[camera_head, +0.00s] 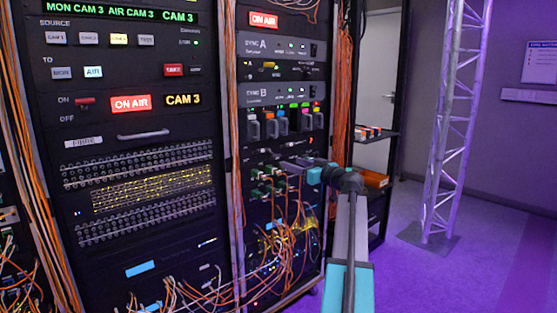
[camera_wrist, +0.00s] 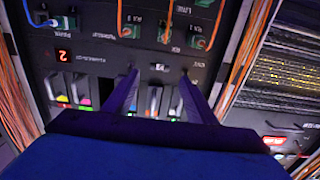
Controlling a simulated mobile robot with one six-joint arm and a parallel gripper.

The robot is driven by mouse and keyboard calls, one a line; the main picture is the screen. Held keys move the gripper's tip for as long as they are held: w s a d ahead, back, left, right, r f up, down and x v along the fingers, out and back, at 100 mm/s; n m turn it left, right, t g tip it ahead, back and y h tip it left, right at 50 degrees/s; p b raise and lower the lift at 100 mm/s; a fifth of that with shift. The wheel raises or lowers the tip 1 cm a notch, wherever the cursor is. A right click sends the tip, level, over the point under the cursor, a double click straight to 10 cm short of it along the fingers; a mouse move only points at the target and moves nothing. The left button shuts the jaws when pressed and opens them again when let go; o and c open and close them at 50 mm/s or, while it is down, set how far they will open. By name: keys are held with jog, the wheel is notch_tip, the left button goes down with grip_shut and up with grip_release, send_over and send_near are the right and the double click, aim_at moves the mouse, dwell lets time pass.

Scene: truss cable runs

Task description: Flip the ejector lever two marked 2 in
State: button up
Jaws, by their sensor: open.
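My gripper (camera_head: 282,164) is in front of the rack's card bay in the head view. In the wrist view my gripper (camera_wrist: 158,74) is open, with its two fingers apart and pointing at the panel, nothing clearly held between them. A small pale label (camera_wrist: 162,68) shows on the panel between the fingertips, too small to read surely. A red lit digit 2 (camera_wrist: 63,55) shows left of the fingers. Cards with coloured ends (camera_wrist: 80,90) sit in slots there, and more cards (camera_head: 283,126) show in the head view. I cannot single out the lever marked 2; the fingers hide part of the panel.
Orange cable bundles (camera_head: 236,150) hang beside the rack. A patch bay (camera_head: 140,190) is in the left rack. A lattice truss (camera_head: 450,120) stands on open floor at right.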

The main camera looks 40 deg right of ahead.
aim_at(276, 156)
jog(key=w, duration=0.3)
jog(key=w+b, duration=0.1)
jog(key=w, duration=0.6)
jog(key=shift+w+d, duration=0.35)
jog(key=shift+d, duration=0.05)
